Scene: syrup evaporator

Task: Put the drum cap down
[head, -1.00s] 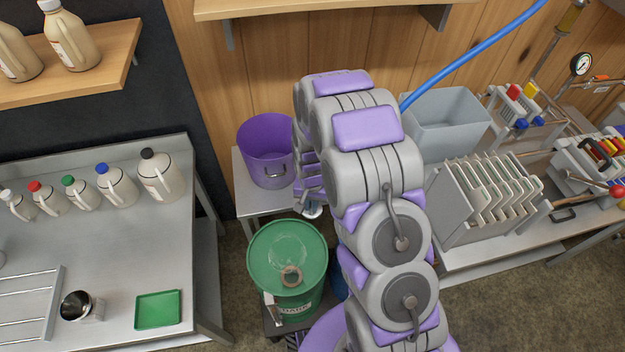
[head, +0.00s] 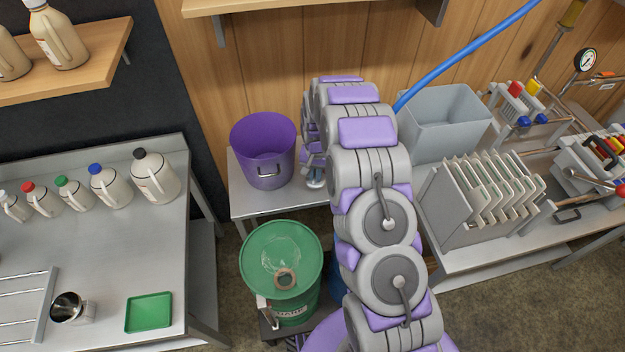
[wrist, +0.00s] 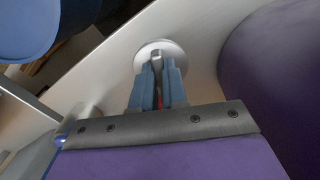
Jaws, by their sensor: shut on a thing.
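The drum cap (wrist: 151,50) is a pale metal disc with a thin red edge or strip showing between my fingers in the wrist view. My gripper (wrist: 158,70) is shut on it with two blue-grey fingers. The cap is over the small steel table, close to its surface; I cannot tell if it touches. In the head view my gripper (head: 315,181) is just right of the purple pot, largely hidden behind my arm. The green drum (head: 280,250) stands in front of that table, with a ring-shaped opening (head: 285,278) in its lid.
The purple pot (head: 264,150) stands on the small steel table (head: 250,202), and its wall (wrist: 270,70) is close on the right in the wrist view. A blue container (wrist: 30,25) is at upper left there. A grey bin (head: 440,130) stands to the right.

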